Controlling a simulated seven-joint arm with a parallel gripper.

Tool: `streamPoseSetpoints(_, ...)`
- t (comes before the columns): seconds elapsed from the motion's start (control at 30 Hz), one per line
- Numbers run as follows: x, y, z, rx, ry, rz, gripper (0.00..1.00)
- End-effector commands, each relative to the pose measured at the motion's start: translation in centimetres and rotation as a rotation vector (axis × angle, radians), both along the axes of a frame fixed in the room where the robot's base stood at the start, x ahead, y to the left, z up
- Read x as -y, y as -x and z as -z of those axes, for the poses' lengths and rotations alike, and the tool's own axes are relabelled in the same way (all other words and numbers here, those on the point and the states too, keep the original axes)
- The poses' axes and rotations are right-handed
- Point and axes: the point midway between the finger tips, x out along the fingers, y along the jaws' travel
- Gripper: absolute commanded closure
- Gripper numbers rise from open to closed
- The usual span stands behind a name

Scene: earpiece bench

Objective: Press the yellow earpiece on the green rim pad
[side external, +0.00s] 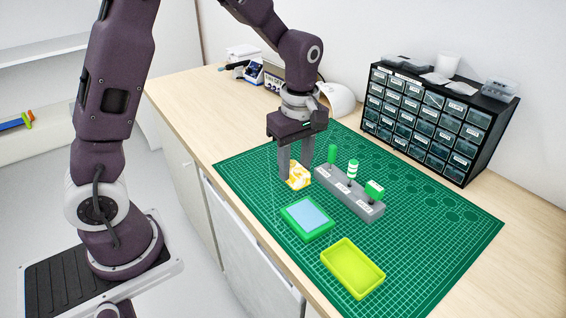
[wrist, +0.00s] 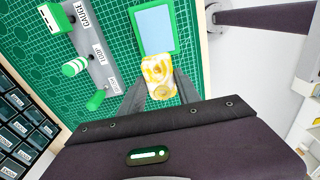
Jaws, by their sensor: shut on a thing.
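The yellow earpiece (side external: 298,182) is a yellow and white marbled block. My gripper (side external: 294,171) is shut on it, low over the mat; I cannot tell whether the piece touches the mat. In the wrist view the earpiece (wrist: 158,72) sits between the two grey fingers and sticks out past their tips. The green rim pad (side external: 307,219), a green frame around a light blue face, lies flat on the mat, nearer the side camera than my gripper and apart from the earpiece. The pad (wrist: 136,31) also shows beyond the earpiece in the wrist view.
A grey labelled gauge block (side external: 348,193) with several green pieces stands just right of my gripper. A black drawer cabinet (side external: 433,122) stands at the back right.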

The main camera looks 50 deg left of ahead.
Motion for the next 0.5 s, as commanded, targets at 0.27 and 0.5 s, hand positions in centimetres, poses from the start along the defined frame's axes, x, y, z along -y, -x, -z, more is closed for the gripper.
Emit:
streamPoseSetpoints(0.27, 5.9, 0.9, 0.2, 0.001, -0.001, 0.007, 1.00)
streamPoseSetpoints(0.5, 5.9, 0.9, 0.2, 0.001, -0.001, 0.005, 1.00)
